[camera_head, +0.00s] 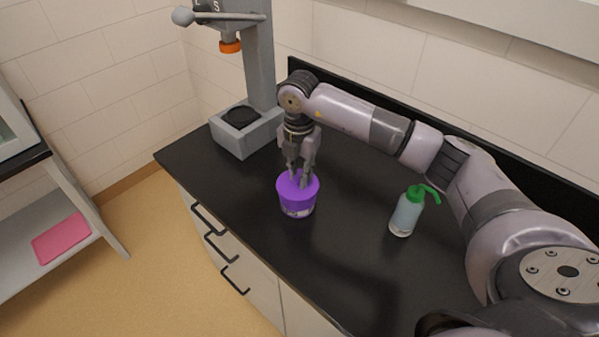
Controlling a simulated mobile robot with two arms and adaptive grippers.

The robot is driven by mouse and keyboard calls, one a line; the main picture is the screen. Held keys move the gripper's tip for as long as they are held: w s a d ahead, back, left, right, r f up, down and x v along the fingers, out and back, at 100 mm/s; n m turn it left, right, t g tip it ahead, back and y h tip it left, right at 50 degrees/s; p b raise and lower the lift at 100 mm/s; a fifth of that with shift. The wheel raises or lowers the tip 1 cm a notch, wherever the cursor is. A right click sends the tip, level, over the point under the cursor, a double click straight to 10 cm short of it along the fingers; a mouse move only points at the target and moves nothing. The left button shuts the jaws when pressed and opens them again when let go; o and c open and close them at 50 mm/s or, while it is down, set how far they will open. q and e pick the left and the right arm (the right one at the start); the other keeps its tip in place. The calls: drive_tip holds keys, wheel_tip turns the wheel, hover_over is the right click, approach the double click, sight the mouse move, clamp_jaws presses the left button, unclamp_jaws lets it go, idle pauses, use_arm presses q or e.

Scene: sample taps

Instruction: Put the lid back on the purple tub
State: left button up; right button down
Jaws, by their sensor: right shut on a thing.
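The purple tub (297,206) stands upright on the black counter, near its front edge, with a pale label low on its side. A purple lid (288,189) is at the top of the tub. My right gripper (300,183) points straight down over the tub, with its fingertips at the lid, and is shut on the lid. I cannot tell whether the lid is fully seated on the rim. My left gripper is not in view.
A wash bottle (406,214) with a green top stands on the counter (345,265) to the right of the tub. A grey press-like stand (247,128) is at the back left. A shelf with a pink item (61,239) is at far left.

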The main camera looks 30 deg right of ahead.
drive_tip(key=c, duration=1.4)
unclamp_jaws()
drive_tip(key=shift+o, duration=0.4)
drive_tip(key=o, duration=0.4)
drive_tip(key=shift+r+p, duration=2.3)
drive_tip(key=shift+r, duration=1.25)
drive_tip(key=shift+c, duration=0.3)
